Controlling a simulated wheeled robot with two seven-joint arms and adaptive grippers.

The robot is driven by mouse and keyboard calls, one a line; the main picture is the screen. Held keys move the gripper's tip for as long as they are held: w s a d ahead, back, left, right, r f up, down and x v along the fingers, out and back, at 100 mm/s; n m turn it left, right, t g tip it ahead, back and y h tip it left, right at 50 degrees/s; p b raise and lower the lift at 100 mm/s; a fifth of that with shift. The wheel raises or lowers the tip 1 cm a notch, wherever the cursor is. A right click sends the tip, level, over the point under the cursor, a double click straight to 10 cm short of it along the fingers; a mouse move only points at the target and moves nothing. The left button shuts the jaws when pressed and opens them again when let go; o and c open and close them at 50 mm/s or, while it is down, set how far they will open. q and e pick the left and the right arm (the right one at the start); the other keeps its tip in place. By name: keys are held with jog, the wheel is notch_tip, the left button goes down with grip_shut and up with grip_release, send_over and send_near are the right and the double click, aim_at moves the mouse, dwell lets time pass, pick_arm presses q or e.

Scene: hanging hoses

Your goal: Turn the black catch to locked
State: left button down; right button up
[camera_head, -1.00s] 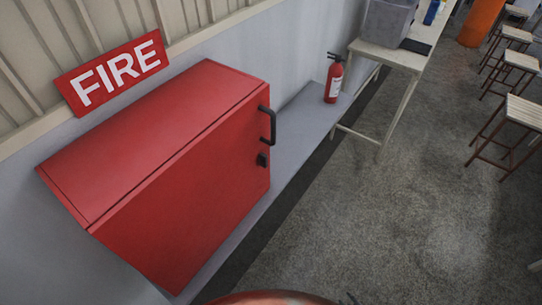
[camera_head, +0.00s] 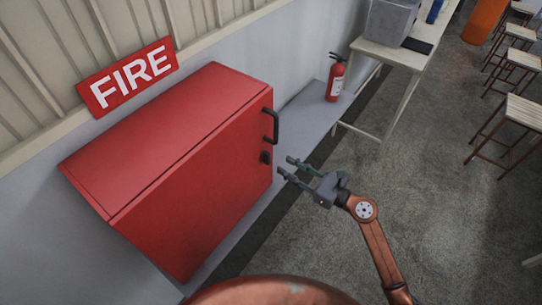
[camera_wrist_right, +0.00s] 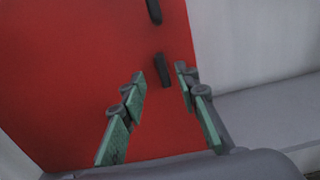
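The black catch (camera_head: 265,157) is a small dark knob on the red cabinet's door (camera_head: 205,195), just below the black handle (camera_head: 271,126). In the right wrist view the catch (camera_wrist_right: 161,69) looks like a short upright bar, tilted a little, ahead of and between my fingertips. My right gripper (camera_head: 286,166) is open and empty, just right of the catch and apart from it. Its two green-padded fingers also show in the right wrist view (camera_wrist_right: 159,76). My left gripper is not in view.
A grey ledge (camera_head: 302,116) runs along the wall, with a fire extinguisher (camera_head: 335,79) on it. A pale table (camera_head: 384,52) with a grey bin (camera_head: 389,22) stands behind. Stools (camera_head: 506,124) stand at the right. The floor (camera_head: 440,190) in front is clear.

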aim_at(270, 156)
jog(key=x, duration=0.7)
jog(key=shift+w+a+p, duration=0.15)
jog(key=shift+p, duration=0.15)
jog(key=shift+c, duration=0.6)
grip_shut()
